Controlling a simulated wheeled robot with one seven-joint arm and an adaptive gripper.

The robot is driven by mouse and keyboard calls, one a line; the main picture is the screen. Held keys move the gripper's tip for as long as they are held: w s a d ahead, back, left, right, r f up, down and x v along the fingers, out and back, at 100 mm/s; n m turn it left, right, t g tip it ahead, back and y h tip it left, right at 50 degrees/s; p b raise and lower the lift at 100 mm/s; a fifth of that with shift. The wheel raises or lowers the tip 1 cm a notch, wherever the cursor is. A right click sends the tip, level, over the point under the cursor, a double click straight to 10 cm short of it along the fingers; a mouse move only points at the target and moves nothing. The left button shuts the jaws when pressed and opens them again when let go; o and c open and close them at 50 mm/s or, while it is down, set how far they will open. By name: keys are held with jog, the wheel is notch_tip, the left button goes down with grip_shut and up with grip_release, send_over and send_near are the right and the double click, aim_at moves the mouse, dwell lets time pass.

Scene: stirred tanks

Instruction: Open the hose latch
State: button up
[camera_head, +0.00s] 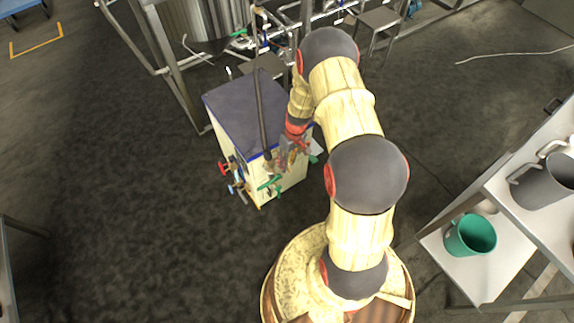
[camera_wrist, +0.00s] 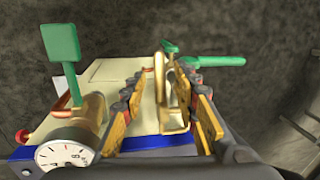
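The hose latch looks like a brass loop and bracket (camera_wrist: 171,92) in the wrist view, on the front of a cream box with a dark top (camera_head: 243,110). My gripper (camera_wrist: 168,76) is open, with one orange-and-grey finger on each side of the brass piece. The right finger is very close to it; I cannot tell whether they touch. The latch is too small to make out there.
In the wrist view, a green lever (camera_wrist: 62,45) and a round gauge (camera_wrist: 64,158) are at left, and another green handle (camera_wrist: 220,61) lies beyond. Red and blue valves (camera_head: 232,178) stick out from the box. A shelf with a green bucket (camera_head: 470,236) stands at right.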

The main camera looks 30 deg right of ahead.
jog(key=shift+a+f, duration=0.1)
jog(key=shift+f, duration=0.45)
jog(key=shift+c, duration=0.4)
grip_shut()
